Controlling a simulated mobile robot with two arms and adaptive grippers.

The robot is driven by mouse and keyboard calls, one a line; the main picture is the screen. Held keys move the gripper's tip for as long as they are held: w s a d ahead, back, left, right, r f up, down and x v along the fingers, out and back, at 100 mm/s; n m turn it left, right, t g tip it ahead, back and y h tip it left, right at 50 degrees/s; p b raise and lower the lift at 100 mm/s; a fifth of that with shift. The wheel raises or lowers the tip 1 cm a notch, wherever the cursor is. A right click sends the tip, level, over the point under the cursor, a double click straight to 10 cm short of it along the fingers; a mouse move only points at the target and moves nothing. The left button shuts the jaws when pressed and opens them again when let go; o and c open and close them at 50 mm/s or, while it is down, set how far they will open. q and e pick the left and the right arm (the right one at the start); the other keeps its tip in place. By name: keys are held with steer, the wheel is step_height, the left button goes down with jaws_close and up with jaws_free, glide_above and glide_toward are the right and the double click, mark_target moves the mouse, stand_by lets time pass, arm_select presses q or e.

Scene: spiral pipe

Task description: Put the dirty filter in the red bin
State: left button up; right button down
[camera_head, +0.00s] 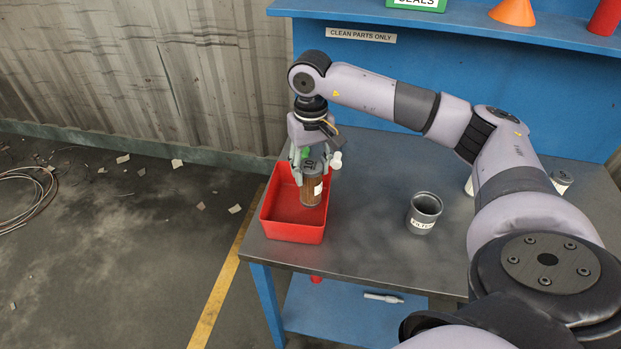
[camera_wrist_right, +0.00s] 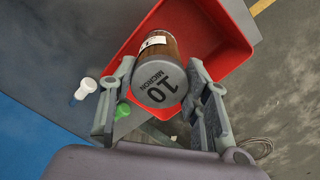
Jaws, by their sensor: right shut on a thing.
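The dirty filter (camera_head: 313,187), a brown cylinder with a grey cap and a white label, is held over the red bin (camera_head: 290,232). My right gripper (camera_head: 305,164) is shut on its capped end. In the right wrist view the filter (camera_wrist_right: 160,75) sits between both fingers, its cap reading "10 MICRON". The red bin (camera_wrist_right: 133,45) lies beyond it there, and its visible floor is bare. The filter overlaps the bin's inside and right wall in the head view; its exact height is unclear. My left gripper does not show.
A grey cup labelled "FILTER" (camera_head: 424,213) stands on the grey table (camera_head: 370,230). Small green (camera_wrist_right: 122,110) and white (camera_wrist_right: 86,88) items are near the bin. A grey canister (camera_head: 561,180) is at the right. A blue shelf (camera_head: 450,15) runs along the back.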

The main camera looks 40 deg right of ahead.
mark_target(311, 184)
steer(key=shift+f, duration=0.3)
step_height(311, 184, down, 3)
steer(key=shift+f+p, duration=0.2)
steer(key=shift+p, duration=0.3)
steer(key=shift+f, duration=0.55)
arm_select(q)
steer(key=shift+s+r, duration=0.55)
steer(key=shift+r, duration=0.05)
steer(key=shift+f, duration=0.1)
arm_select(e)
steer(key=c, duration=1.3)
jaws_free()
steer(key=shift+f, duration=0.15)
steer(key=shift+c, duration=0.2)
steer(key=o, duration=0.5)
steer(key=shift+c, duration=0.2)
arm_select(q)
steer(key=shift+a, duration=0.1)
